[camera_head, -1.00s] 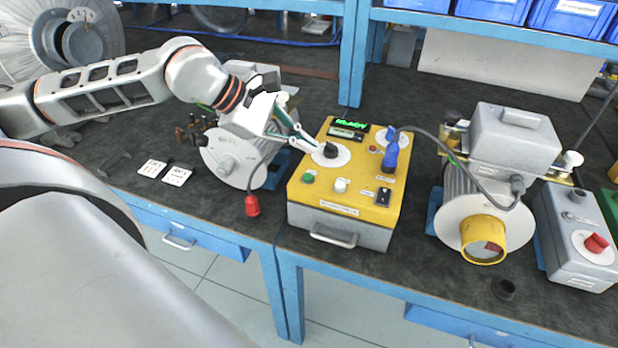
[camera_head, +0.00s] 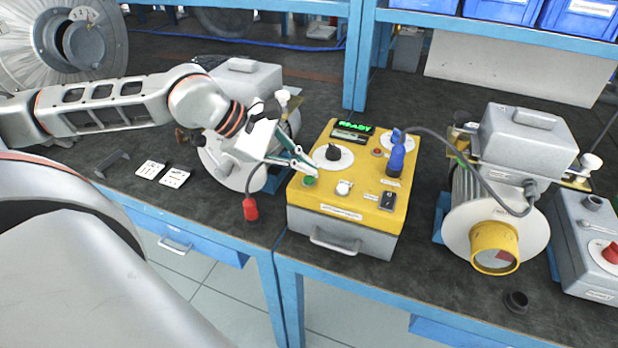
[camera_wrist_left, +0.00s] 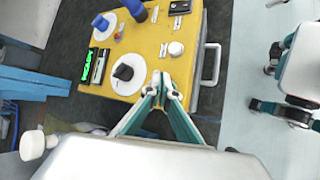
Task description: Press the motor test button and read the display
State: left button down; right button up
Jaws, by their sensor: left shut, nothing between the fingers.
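The test box (camera_head: 365,222) has a yellow top with a green lit display (camera_head: 355,127) that reads READY. On its top are a green button (camera_head: 309,182), a white knob (camera_head: 344,187), a red button (camera_head: 377,152) and a black dial (camera_head: 333,153) on a white disc. My left gripper (camera_head: 313,171) is shut and empty, its tips just above or at the green button; I cannot tell whether they touch. In the left wrist view the fingertips (camera_wrist_left: 164,88) hide the green button. My right gripper (camera_wrist_left: 265,87) shows at the right edge there, open, away from the box.
A blue plug (camera_head: 396,160) stands on the box, its cable running to the blower motor (camera_head: 490,215) at right. Another motor (camera_head: 222,165) stands behind my left gripper. A grey box (camera_head: 590,250) is far right.

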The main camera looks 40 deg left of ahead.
jog(key=shift+s+f, duration=0.5)
jog(key=shift+w+r, duration=0.2)
jog(key=shift+r, duration=0.05)
pick_arm(q)
jog(key=shift+f+b, duration=0.4)
jog(key=shift+f, duration=0.1)
pick_arm(e)
jog(key=shift+s+f, duration=0.35)
jog(key=shift+f, duration=0.45)
